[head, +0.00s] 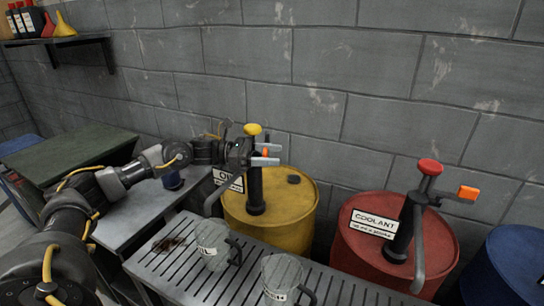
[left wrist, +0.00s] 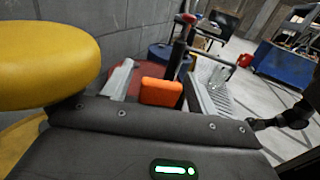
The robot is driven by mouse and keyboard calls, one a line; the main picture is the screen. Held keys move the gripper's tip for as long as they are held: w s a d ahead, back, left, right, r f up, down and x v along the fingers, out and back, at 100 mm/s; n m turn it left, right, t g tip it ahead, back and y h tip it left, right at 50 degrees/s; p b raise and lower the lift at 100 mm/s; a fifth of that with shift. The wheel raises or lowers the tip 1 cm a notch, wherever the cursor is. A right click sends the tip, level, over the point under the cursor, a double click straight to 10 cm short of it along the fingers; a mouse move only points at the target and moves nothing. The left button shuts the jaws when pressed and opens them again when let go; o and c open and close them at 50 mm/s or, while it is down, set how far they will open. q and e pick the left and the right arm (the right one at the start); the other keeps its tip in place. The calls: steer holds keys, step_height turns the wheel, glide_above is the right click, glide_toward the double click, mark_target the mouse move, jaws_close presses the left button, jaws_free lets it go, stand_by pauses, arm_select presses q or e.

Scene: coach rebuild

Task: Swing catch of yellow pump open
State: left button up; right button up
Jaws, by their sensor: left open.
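The yellow pump is a black post (head: 256,190) with a yellow knob (head: 253,129), standing on the yellow drum (head: 290,218). Its orange catch (head: 264,152) shows small near the top, partly hidden by my left gripper (head: 270,155). In the left wrist view the orange catch (left wrist: 160,92) lies between the two open fingers, with a gap visible at its left; contact on the right cannot be told. The yellow knob (left wrist: 45,65) fills the left of that view, very close. My right gripper is not in view.
A red drum (head: 365,250) marked coolant carries a similar pump with a red knob (head: 429,167) and orange-ended catch (head: 468,192). A blue drum (head: 510,262) stands at right. Two jugs (head: 212,245) stand on the slatted bench (head: 185,285) in front. A block wall is close behind.

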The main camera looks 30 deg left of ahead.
arm_select(q)
steer(key=b+v, duration=0.2)
steer(key=v, duration=0.8)
steer(key=shift+a, duration=0.25)
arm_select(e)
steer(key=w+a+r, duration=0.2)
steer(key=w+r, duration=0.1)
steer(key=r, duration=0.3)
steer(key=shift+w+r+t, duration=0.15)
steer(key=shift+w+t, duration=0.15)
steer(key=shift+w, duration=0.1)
arm_select(q)
steer(key=shift+f, duration=0.1)
